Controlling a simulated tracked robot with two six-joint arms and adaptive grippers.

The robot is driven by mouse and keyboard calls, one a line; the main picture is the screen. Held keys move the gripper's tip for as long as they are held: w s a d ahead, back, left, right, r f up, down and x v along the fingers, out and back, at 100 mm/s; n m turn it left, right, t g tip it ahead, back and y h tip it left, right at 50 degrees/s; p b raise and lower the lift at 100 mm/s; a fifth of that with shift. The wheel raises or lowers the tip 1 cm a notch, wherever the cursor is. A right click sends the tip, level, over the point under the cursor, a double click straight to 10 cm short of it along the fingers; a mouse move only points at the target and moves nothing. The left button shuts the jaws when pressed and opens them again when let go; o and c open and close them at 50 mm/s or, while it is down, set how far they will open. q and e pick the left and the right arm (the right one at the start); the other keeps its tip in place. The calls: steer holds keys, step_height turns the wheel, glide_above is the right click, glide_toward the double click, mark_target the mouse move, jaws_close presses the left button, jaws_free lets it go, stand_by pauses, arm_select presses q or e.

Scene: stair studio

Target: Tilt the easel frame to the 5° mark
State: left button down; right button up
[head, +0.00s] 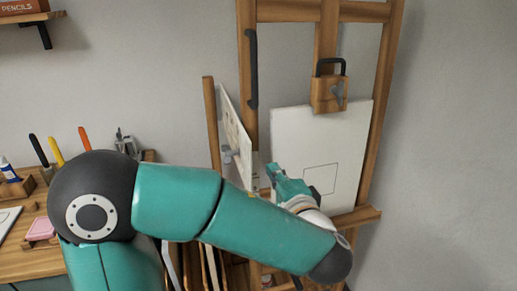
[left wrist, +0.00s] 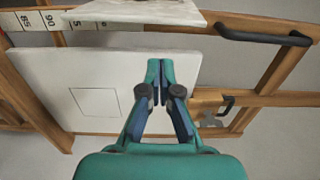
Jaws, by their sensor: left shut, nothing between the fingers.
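The wooden easel frame (head: 376,120) stands against the grey wall and holds a white canvas (head: 345,135) with a square outline. A black handle (head: 251,68) is on its left upright; the handle is at the upper right in the left wrist view (left wrist: 262,38). My right gripper is out of view.
A wooden block with a black loop and grey knob (head: 330,92) sits on the easel's centre bar. A white panel (head: 235,125) juts out left of the easel. A desk (head: 25,262) with pens and a pink block is at left. Bare wall lies right.

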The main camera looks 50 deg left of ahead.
mark_target(255, 142)
arm_select(q)
steer(key=p+x, duration=0.4)
steer(key=x, duration=0.9)
steer(key=shift+w+f, duration=0.1)
steer(key=shift+w+a+f+b, duration=0.2)
steer(key=shift+a+b, duration=0.3)
steer(key=shift+b, duration=0.75)
steer(key=shift+a+r, duration=0.1)
steer(key=shift+a, duration=0.1)
steer(key=shift+w+a, duration=0.1)
steer(key=shift+r, duration=0.1)
